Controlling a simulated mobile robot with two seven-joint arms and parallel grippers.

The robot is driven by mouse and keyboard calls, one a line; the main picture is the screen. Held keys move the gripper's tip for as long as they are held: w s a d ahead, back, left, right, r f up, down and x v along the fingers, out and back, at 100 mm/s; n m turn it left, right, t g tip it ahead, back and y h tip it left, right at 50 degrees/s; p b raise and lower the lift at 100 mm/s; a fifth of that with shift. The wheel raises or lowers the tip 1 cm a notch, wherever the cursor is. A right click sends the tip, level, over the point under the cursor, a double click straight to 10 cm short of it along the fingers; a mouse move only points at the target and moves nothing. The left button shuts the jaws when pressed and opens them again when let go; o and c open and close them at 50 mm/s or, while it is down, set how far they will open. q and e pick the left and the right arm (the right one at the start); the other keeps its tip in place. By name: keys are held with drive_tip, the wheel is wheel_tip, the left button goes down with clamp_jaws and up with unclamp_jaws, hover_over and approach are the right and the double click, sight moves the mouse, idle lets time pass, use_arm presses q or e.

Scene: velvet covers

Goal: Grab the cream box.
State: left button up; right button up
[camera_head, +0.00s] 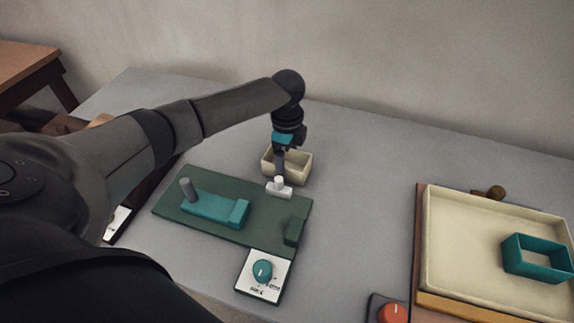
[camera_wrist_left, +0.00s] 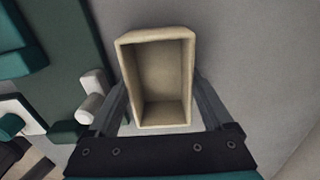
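The cream box (camera_head: 299,166) is a small open-topped rectangular box on the grey table, behind the green board. It also fills the middle of the left wrist view (camera_wrist_left: 158,38), empty inside. My left gripper (camera_head: 279,172) points down at the box and partly hides its left part in the head view. In the wrist view its fingers (camera_wrist_left: 160,92) are spread wide, one on each side of the box, with the tips close to its side walls. I cannot tell whether they touch it. My right gripper is not in view.
The green board (camera_head: 170,206) with a teal block (camera_head: 215,209), a grey peg and a white handle (camera_head: 279,188) lies just in front. A teal dial panel (camera_head: 262,272) is nearer. A cream tray (camera_head: 470,280) holding a teal frame (camera_head: 537,259) stands right. The table between is clear.

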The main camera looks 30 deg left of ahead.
use_arm(q)
drive_tip(key=c, duration=0.6)
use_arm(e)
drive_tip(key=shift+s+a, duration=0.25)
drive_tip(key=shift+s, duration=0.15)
use_arm(q)
drive_tip(key=shift+c, duration=0.2)
